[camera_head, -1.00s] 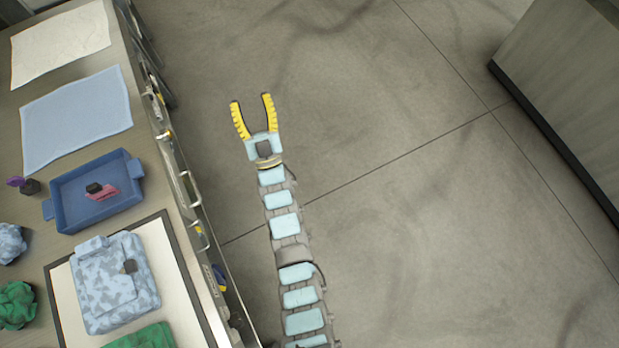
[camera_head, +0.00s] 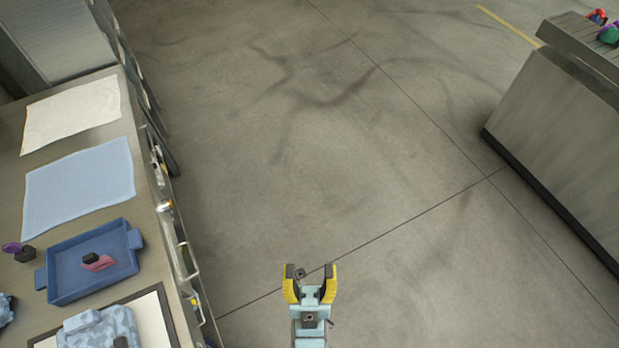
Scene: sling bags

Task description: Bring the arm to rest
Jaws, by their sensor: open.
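My gripper (camera_head: 310,272) is at the lower middle of the view, over the bare floor to the right of the counter. Its two yellow fingers stand apart and point away from me. No held bag shows between them. Only a short part of my arm behind the gripper shows; the remainder is below the picture edge.
The counter (camera_head: 40,182) on the left holds a blue tray (camera_head: 70,292) with a small pink and black item, a blue cloth (camera_head: 78,185), a white cloth (camera_head: 72,112) and a camouflage bag (camera_head: 98,330). A grey cabinet (camera_head: 560,125) stands at right. The floor between is clear.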

